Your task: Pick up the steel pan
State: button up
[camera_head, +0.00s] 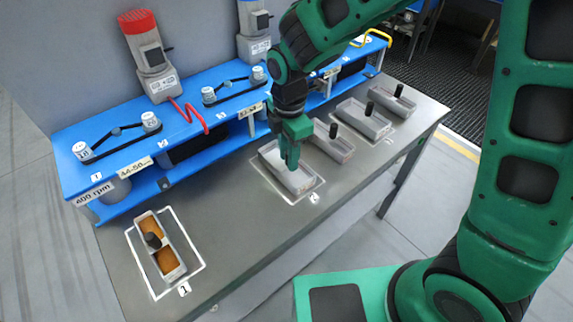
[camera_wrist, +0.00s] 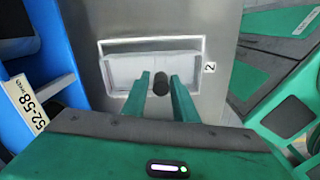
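Several grey metal pans with black upright knobs stand in a row on the steel table; I cannot tell by looks which one the task means. My gripper (camera_head: 290,158) points down over the pan at mark 2 (camera_head: 305,182). This pan also shows in the wrist view (camera_wrist: 125,68), where it looks pale and empty inside. Its black knob (camera_wrist: 160,83) appears between my two fingers (camera_wrist: 161,90), with narrow gaps at both sides. My gripper is open. Contact with the knob cannot be made out. The pan at mark 1 (camera_head: 176,273) holds something orange-brown.
A blue shelf unit (camera_head: 130,170) with belts, pulleys and motors runs along the table's back. Further pans (camera_head: 340,155) stand close to the right of pan 2. The table (camera_head: 225,215) is bare between pans 1 and 2.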

grip_shut()
jog(key=shift+r, duration=0.15)
